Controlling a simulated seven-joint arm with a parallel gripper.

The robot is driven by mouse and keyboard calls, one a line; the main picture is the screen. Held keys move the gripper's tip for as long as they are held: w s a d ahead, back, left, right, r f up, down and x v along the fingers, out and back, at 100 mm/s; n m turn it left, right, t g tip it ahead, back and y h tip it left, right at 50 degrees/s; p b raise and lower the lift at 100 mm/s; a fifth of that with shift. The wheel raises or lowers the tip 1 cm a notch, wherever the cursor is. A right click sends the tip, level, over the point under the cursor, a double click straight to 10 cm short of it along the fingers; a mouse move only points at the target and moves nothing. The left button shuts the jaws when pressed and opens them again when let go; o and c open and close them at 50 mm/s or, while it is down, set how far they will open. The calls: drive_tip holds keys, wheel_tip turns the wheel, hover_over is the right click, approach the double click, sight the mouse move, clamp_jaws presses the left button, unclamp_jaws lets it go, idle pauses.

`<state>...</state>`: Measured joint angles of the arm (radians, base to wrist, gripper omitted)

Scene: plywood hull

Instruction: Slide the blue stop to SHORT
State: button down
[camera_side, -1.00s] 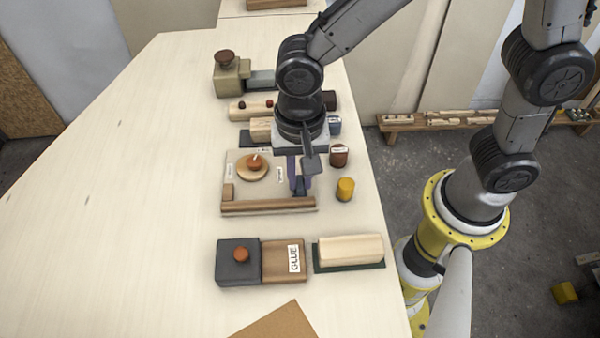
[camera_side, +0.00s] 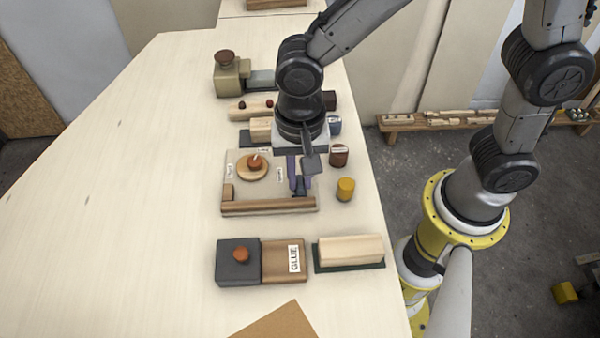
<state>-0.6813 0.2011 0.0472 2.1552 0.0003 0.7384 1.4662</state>
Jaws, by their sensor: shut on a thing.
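A flat wooden jig board (camera_side: 240,190) lies on the bench, with a brown rail (camera_side: 268,207) along its near edge and a round wooden disc with a red-brown knob (camera_side: 254,162) on top. My gripper (camera_side: 300,185) points down over the board's right end. The fingers and wrist hide most of the stop. Small white labels stand on the board, one left of the disc and one right of it; their words are too small to read.
A yellow cylinder (camera_side: 345,189) and a brown cylinder (camera_side: 338,156) stand close right of the board. A GLUE box (camera_side: 284,261) and a pale block on a green base (camera_side: 349,251) lie nearer. Several wooden fixtures stand behind. The bench's left side is clear.

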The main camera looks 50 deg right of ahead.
sight(280, 193)
drive_tip(key=shift+w+a, duration=1.25)
drive_tip(key=shift+w, duration=0.05)
drive_tip(key=c, duration=0.8)
unclamp_jaws()
drive_tip(key=shift+c, duration=0.2)
wheel_tip(280, 193, up, 14)
drive_tip(key=shift+d, duration=0.1)
